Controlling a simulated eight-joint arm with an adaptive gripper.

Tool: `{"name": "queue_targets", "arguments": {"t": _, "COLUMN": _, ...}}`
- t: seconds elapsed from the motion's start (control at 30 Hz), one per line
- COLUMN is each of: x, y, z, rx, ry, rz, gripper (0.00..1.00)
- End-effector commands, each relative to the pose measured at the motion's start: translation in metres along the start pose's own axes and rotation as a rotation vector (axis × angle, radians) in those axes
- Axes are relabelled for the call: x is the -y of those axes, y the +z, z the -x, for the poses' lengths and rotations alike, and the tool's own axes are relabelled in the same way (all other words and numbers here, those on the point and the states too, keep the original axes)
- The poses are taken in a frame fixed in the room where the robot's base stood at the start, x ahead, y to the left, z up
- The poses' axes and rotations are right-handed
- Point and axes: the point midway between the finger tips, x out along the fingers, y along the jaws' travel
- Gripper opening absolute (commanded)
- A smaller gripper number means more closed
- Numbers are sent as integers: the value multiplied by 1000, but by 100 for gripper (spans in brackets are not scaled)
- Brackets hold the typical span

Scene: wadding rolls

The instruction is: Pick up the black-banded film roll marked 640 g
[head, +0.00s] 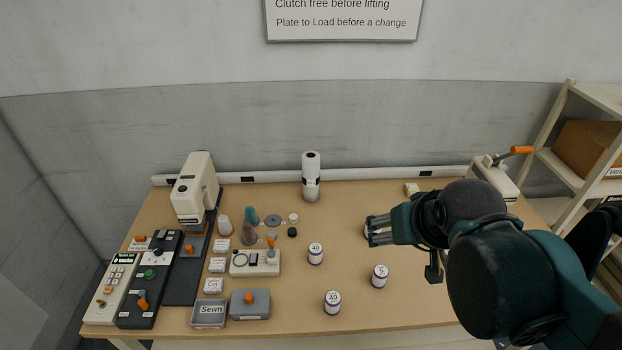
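A tall white roll (311,168) stands upright at the back middle of the table, with a black band or patch partway down; I cannot read a weight on it. Shorter white rolls with dark bands stand nearer: one marked 40 (316,254), another marked 40 (332,302) at the front, and one seemingly marked 5 (380,276). None legibly reads 640 g.
A cream machine (195,190), control boxes (150,279), spools and labelled blocks crowd the left of the table. A cream device with an orange handle (513,151) stands at the back right. Shelves (568,125) are at far right. Table between tall roll and gripper is clear.

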Motion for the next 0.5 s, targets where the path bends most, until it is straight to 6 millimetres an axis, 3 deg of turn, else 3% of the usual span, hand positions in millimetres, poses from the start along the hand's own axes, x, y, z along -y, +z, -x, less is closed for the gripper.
{"name": "queue_targets", "arguments": {"t": 0.5, "x": 17, "y": -91, "z": -30, "rx": 19, "ry": 16, "rz": -28, "gripper": 61}}
